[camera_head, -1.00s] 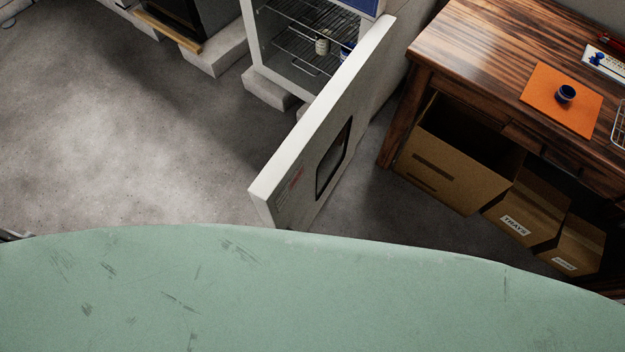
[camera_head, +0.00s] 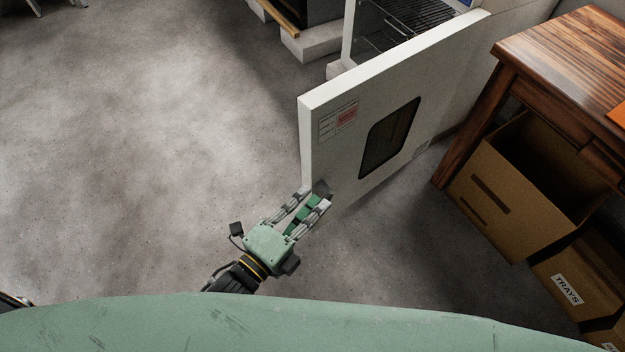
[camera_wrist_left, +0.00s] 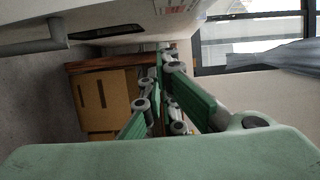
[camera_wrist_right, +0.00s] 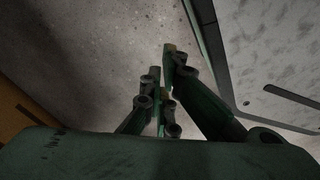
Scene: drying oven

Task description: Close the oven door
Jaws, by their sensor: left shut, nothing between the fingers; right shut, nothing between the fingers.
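The white oven door (camera_head: 345,160) stands wide open in the head view, with a dark window and a label on its outer face. The oven (camera_head: 360,38) behind it shows wire shelves inside. My left gripper (camera_head: 318,195) is shut and empty, its fingertips at the lower near corner of the door's outer face; I cannot tell whether they touch. In the left wrist view the door (camera_wrist_left: 120,22) and its grey handle (camera_wrist_left: 38,46) lie above and left of the shut fingers (camera_wrist_left: 166,58). My right gripper (camera_wrist_right: 170,60) is shut and empty, seen only in its wrist view.
A wooden desk (camera_head: 545,60) stands right of the oven, with an open cardboard box (camera_head: 510,205) and a box labelled TRAYS (camera_head: 570,285) beneath. Grey floor (camera_head: 180,130) left of the door is clear. A window (camera_wrist_left: 255,42) shows in the left wrist view.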

